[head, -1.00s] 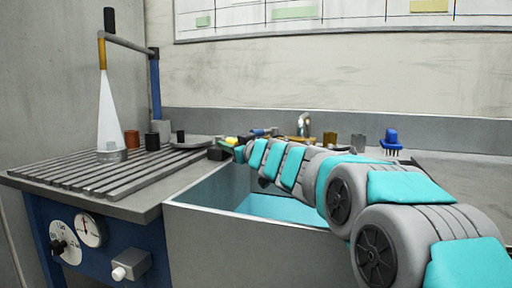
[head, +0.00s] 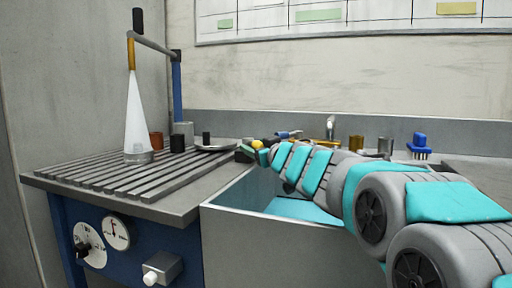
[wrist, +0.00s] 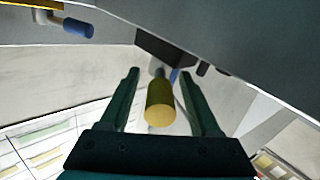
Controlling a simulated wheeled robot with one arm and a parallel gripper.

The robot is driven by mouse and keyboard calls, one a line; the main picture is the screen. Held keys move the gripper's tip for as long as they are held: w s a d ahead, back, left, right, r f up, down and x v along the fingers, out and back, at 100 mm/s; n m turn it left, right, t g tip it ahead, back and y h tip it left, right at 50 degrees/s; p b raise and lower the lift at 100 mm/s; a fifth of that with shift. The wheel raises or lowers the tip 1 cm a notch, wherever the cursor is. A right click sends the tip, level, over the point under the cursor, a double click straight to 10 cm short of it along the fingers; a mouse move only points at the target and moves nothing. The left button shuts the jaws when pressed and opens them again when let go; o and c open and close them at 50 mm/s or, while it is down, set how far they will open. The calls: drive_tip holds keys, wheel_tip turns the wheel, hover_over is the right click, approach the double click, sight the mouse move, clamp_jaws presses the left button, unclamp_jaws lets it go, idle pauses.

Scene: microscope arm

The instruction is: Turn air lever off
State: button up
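A yellow cylindrical handle (wrist: 160,103) stands between my gripper's fingers in the wrist view, on a thin stem that runs to a dark block (wrist: 166,52). In the head view its yellow end (head: 257,144) shows just above my gripper (head: 262,156), at the far side of the sink. My gripper (wrist: 160,85) is open, with a gap between the handle and each dark finger. A second handle, blue (wrist: 77,27), is at the upper left of the wrist view. I see no label telling which handle is the air lever.
A slatted bench (head: 110,172) with a white cone, cups and a dish is at left. Its blue front has a dial (head: 90,245), a gauge (head: 116,232) and a white knob (head: 151,278). My arm crosses the sink (head: 270,236). A blue brush (head: 419,143) stands behind.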

drive_tip(key=v, duration=0.7)
drive_tip(key=shift+s+d, duration=0.2)
drive_tip(key=shift+s, duration=0.1)
